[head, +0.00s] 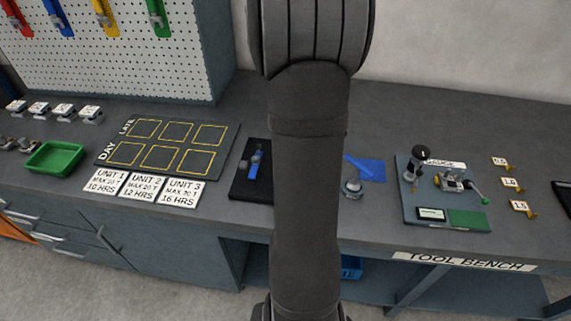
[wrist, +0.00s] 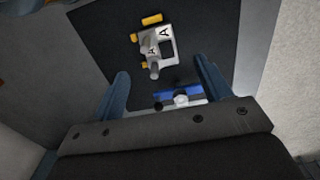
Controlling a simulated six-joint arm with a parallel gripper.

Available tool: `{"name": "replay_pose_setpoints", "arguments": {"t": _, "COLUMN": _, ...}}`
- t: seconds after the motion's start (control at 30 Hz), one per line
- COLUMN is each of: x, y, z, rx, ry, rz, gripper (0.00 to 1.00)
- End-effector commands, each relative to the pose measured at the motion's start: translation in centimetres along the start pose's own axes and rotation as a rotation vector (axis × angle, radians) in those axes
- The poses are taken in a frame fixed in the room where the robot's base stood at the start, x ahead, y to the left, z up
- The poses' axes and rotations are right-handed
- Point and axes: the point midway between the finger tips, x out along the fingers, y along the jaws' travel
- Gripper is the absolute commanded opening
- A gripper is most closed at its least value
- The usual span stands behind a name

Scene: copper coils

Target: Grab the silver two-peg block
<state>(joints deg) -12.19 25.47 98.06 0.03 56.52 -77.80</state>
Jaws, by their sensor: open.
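In the wrist view, a silver block (wrist: 166,48) marked with the letter A lies on a dark pad (wrist: 105,35). It has an open window in its body and yellow pieces at its upper edge and left side. A grey, rounded stub points from it toward my gripper (wrist: 162,68). In the head view my arm covers the middle, and my gripper and this block cannot be made out.
A blue piece with a round white part (wrist: 180,99) lies between my fingers in the wrist view. In the head view, a blue tool (head: 256,160) stands on a black pad (head: 240,187), left of my arm. A gauge board (head: 415,210) lies to the right.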

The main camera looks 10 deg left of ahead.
Motion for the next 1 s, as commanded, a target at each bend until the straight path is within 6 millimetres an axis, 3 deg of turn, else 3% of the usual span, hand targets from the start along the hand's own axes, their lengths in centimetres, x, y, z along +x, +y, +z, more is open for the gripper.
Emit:
{"name": "replay_pose_setpoints", "arguments": {"t": 0.27, "x": 2.2, "y": 0.0, "z": 0.0, "rx": -0.001, "ry": -0.001, "rz": -0.001, "gripper": 0.71}}
{"name": "replay_pose_setpoints", "arguments": {"t": 0.53, "x": 6.1, "y": 0.0, "z": -0.1, "rx": -0.001, "ry": 0.001, "rz": -0.001, "gripper": 0.71}}
{"name": "replay_pose_setpoints", "arguments": {"t": 0.83, "x": 6.7, "y": 0.1, "z": -0.1, "rx": -0.002, "ry": 0.002, "rz": 0.001, "gripper": 0.71}}
{"name": "replay_pose_setpoints", "arguments": {"t": 0.87, "x": 6.7, "y": 0.1, "z": -0.1, "rx": -0.002, "ry": 0.002, "rz": 0.001, "gripper": 0.69}}
{"name": "replay_pose_setpoints", "arguments": {"t": 1.0, "x": 6.7, "y": 0.1, "z": -0.1, "rx": -0.002, "ry": 0.002, "rz": 0.001, "gripper": 0.41}}
